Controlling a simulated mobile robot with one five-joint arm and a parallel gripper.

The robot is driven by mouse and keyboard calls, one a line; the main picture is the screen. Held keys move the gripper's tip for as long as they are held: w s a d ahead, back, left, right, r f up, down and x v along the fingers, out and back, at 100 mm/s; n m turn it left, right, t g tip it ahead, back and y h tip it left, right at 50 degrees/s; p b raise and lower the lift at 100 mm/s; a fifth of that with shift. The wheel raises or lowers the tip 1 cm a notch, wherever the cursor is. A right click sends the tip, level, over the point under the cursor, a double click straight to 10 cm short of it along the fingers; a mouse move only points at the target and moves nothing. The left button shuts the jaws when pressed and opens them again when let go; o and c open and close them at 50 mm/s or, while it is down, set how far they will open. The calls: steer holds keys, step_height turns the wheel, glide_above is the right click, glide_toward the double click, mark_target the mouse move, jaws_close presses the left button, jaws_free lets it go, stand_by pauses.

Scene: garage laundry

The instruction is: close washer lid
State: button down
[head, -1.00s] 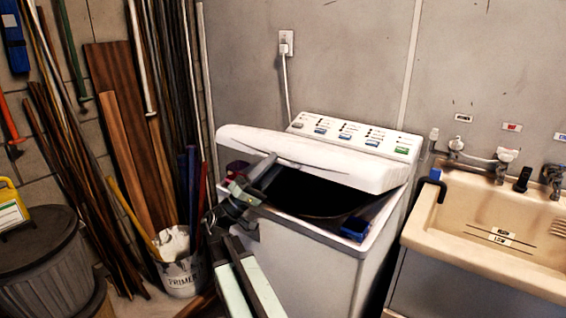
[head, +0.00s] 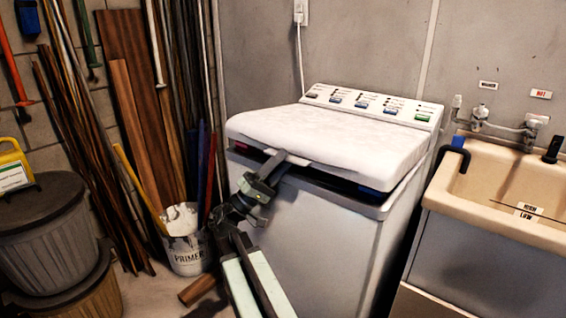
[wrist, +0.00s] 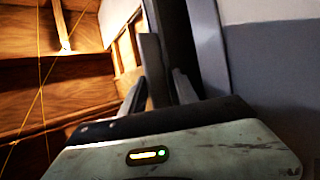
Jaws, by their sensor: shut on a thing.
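The white washer (head: 310,235) stands against the wall, with a panel of coloured buttons at its back. Its white lid (head: 335,140) is tilted low over the tub, with a narrow dark gap along the front and right side. My gripper (head: 279,160) is at the lid's front edge, left of its middle, and is shut on the lid's edge. In the wrist view the gripper's fingers (wrist: 160,90) show end-on beside a pale surface at right; the grip itself is hard to make out there.
A beige sink (head: 505,195) stands close on the right of the washer. A primer bucket (head: 188,255), leaning planks and poles (head: 130,120) and a lidded grey bin (head: 45,235) are at left. A short wood piece (head: 197,289) lies on the floor.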

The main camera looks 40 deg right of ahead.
steer(key=shift+d+t, duration=0.25)
steer(key=shift+t, duration=0.05)
steer(key=c, duration=1.1)
jaws_free()
steer(key=shift+d, duration=0.1)
steer(key=shift+f, duration=0.1)
steer(key=b+v, duration=0.5)
steer(key=v, duration=0.3)
